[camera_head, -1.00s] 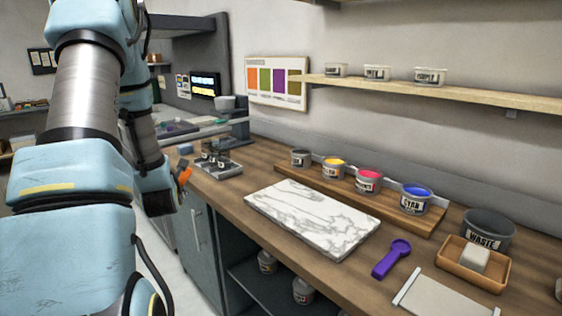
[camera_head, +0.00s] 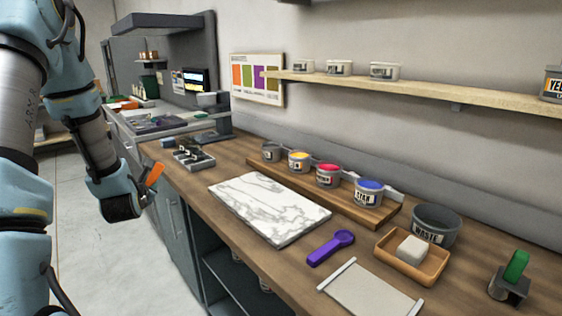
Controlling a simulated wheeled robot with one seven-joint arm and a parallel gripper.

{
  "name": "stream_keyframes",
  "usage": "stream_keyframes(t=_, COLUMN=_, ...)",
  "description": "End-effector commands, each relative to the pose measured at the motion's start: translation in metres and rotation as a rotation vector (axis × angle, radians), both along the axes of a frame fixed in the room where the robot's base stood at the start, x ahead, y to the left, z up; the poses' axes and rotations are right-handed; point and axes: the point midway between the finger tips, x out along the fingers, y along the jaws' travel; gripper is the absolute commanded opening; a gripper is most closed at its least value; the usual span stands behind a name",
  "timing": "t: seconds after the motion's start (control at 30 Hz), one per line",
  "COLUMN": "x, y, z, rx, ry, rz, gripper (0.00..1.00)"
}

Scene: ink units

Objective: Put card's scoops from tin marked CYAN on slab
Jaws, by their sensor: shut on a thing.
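The tin marked CYAN (camera_head: 367,194), with blue ink inside, stands at the right end of a row of tins on a wooden board. The white marble slab (camera_head: 268,208) lies bare on the counter in front of the row. A card with orange, green, purple and brownish swatches (camera_head: 257,78) hangs on the wall; its small text is unreadable. My gripper (camera_head: 148,189) is at the left, off the counter's front edge and well away from slab and tin. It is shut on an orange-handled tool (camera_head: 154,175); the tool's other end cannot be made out.
A purple scoop (camera_head: 330,247) lies right of the slab. Red (camera_head: 328,177), yellow (camera_head: 298,162) and grey (camera_head: 271,153) tins share the board. A waste tub (camera_head: 436,226), a tray with a white block (camera_head: 410,263) and a green-handled item (camera_head: 515,270) stand at right.

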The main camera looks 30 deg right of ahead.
Motion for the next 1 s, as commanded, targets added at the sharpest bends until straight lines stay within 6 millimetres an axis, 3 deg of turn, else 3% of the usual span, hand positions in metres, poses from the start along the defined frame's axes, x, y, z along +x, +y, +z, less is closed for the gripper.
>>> stream_keyframes(t=0.03, x=-0.002, y=-0.033, z=0.004, rx=-0.003, ry=-0.016, rz=-0.058, gripper=0.0)
stream_keyframes(t=0.2, x=-0.018, y=-0.128, z=0.015, rx=-0.01, ry=-0.068, rz=-0.23, gripper=0.0)
stream_keyframes(t=0.4, x=-0.056, y=-0.234, z=0.031, rx=-0.031, ry=-0.132, rz=-0.42, gripper=0.0)
stream_keyframes(t=0.53, x=-0.086, y=-0.291, z=0.039, rx=-0.047, ry=-0.166, rz=-0.526, gripper=0.0)
stream_keyframes(t=0.6, x=-0.101, y=-0.315, z=0.044, rx=-0.054, ry=-0.182, rz=-0.572, gripper=0.0)
stream_keyframes(t=0.73, x=-0.122, y=-0.345, z=0.05, rx=-0.066, ry=-0.204, rz=-0.63, gripper=0.0)
stream_keyframes(t=1.0, x=-0.133, y=-0.361, z=0.049, rx=-0.073, ry=-0.215, rz=-0.661, gripper=0.0)
